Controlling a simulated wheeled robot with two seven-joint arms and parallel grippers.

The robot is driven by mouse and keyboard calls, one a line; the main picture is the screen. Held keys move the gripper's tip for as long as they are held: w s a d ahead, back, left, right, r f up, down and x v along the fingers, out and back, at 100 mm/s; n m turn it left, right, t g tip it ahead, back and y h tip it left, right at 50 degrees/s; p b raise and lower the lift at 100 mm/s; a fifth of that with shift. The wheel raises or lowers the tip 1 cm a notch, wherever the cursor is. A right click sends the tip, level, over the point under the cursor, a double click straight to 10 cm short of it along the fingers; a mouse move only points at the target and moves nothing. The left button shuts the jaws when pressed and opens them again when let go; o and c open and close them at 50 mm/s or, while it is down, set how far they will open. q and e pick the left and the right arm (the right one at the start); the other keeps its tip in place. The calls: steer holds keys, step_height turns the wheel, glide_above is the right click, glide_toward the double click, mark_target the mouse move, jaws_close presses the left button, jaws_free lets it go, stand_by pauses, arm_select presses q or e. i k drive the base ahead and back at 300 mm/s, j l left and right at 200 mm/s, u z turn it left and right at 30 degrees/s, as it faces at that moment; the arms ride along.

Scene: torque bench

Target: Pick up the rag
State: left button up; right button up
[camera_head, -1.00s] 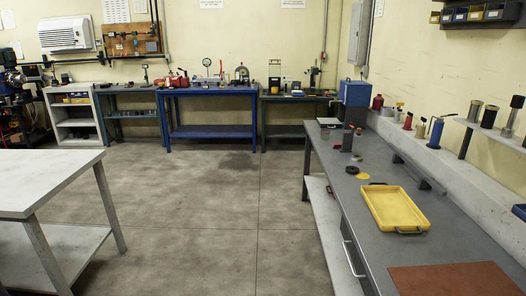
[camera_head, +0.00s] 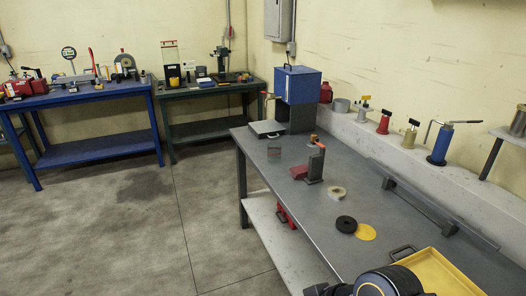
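I cannot make out a rag for certain. A small dull-red piece (camera_head: 299,172) lies on the grey bench (camera_head: 298,212), at the foot of a dark upright device (camera_head: 315,165) with an orange top. It is too small to tell whether it is cloth. A dark rounded part of my own arm shows at the bottom edge, in front of the yellow tray. No gripper fingertips show clearly.
The yellow tray (camera_head: 455,272) is at the bottom right. A black ring (camera_head: 346,224), a yellow disc (camera_head: 365,232) and a pale ring (camera_head: 336,192) lie on the bench. A blue box (camera_head: 299,84) stands at its far end. Open floor (camera_head: 130,220) is at left.

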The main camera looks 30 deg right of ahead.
mark_target(298, 172)
steer(key=i+z, duration=0.2)
steer(key=i, duration=0.25)
steer(key=i+j+z, duration=0.2)
steer(key=i, duration=0.25)
steer(key=i+j+z, duration=0.2)
steer(key=i, duration=0.2)
steer(key=i+j+z, duration=0.2)
steer(key=i, duration=0.25)
steer(key=i+j+z, duration=0.45)
steer(key=z, duration=0.15)
steer(key=i+j+z, duration=0.4)
steer(key=j+z, duration=0.2)
steer(key=i+j+z, duration=0.1)
steer(key=j+z, duration=0.25)
steer(key=j, duration=0.15)
steer(key=i+j+z, duration=0.1)
steer(key=j+z, duration=0.2)
steer(key=j, duration=0.15)
steer(key=j+z, duration=0.1)
steer(key=j, duration=0.25)
